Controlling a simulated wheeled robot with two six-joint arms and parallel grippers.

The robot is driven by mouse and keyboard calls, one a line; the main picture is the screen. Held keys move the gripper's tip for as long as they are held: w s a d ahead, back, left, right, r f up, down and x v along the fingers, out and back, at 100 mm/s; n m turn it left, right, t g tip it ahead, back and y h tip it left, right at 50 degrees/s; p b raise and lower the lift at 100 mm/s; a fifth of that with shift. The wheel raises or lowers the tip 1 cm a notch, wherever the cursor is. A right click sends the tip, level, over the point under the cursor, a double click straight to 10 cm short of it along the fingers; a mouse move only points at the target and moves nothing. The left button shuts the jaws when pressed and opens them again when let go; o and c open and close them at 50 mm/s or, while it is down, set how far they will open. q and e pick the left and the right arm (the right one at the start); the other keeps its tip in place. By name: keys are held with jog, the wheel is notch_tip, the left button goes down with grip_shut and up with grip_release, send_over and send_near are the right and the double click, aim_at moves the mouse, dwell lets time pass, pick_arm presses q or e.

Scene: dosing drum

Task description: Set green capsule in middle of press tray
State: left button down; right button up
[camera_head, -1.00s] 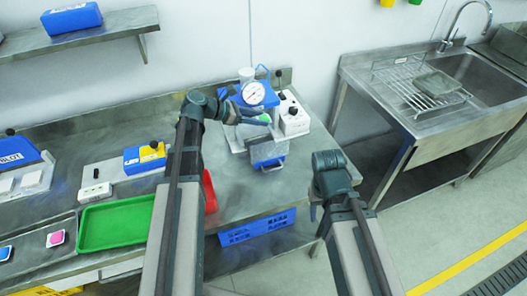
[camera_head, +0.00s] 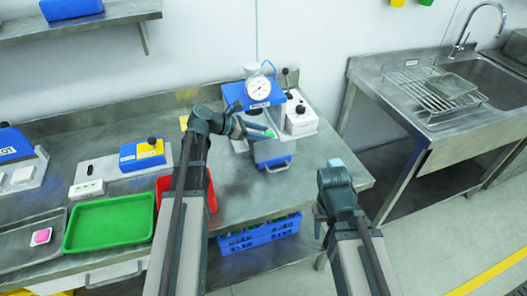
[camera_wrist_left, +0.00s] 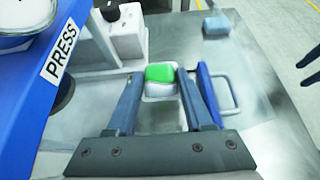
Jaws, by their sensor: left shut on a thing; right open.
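The green capsule (camera_head: 270,133) is between the fingertips of my left gripper (camera_head: 264,131), in front of the blue press (camera_head: 262,98). In the left wrist view the green capsule (camera_wrist_left: 160,73) shows its green top between the two fingers, with a pale part below it. My left gripper is shut on it. The press tray (camera_head: 272,150) is a grey slab with a blue front and metal handle, below the capsule; its blue front (camera_wrist_left: 209,95) also shows in the left wrist view. I cannot tell whether capsule and tray touch. My right gripper (camera_head: 318,215) is open and empty, off the table's front edge.
A white control box (camera_head: 300,122) with a black knob stands right of the press. A small blue block (camera_head: 336,163) lies near the table's right end. A red bin (camera_head: 165,186) and a green tray (camera_head: 108,222) are to the left. A blue crate (camera_head: 262,233) is below.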

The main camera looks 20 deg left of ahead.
pick_arm(q)
jog(key=shift+f+b, duration=2.1)
jog(key=shift+f, duration=0.5)
jog(key=shift+r, duration=0.15)
jog(key=shift+c, duration=1.4)
grip_release()
